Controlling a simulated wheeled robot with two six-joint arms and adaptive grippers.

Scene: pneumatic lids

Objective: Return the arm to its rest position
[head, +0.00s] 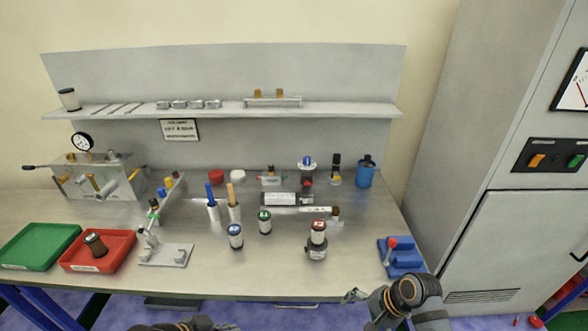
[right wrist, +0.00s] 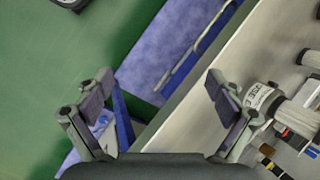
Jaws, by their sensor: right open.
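My right gripper (head: 354,296) is low in the head view, at the front edge of the workbench (head: 215,283), with its arm coming in from the lower right. In the right wrist view its two fingers are wide apart with nothing between them (right wrist: 158,92). Beyond the gap are the bench edge, a metal rail and the blue and green floor. A white-labelled cylinder (right wrist: 260,96) shows just past the right finger; I cannot tell whether they touch. Only a dark piece of my left arm shows at the bottom of the head view, and its gripper is out of sight.
Near the front stand a red-topped canister (head: 317,240), a blue-topped one (head: 235,236) and a green-topped one (head: 265,222). A blue fixture with a red lever (head: 403,258) is at the right end. Green (head: 35,246) and red (head: 120,245) trays lie left. A grey cabinet (head: 520,230) stands right.

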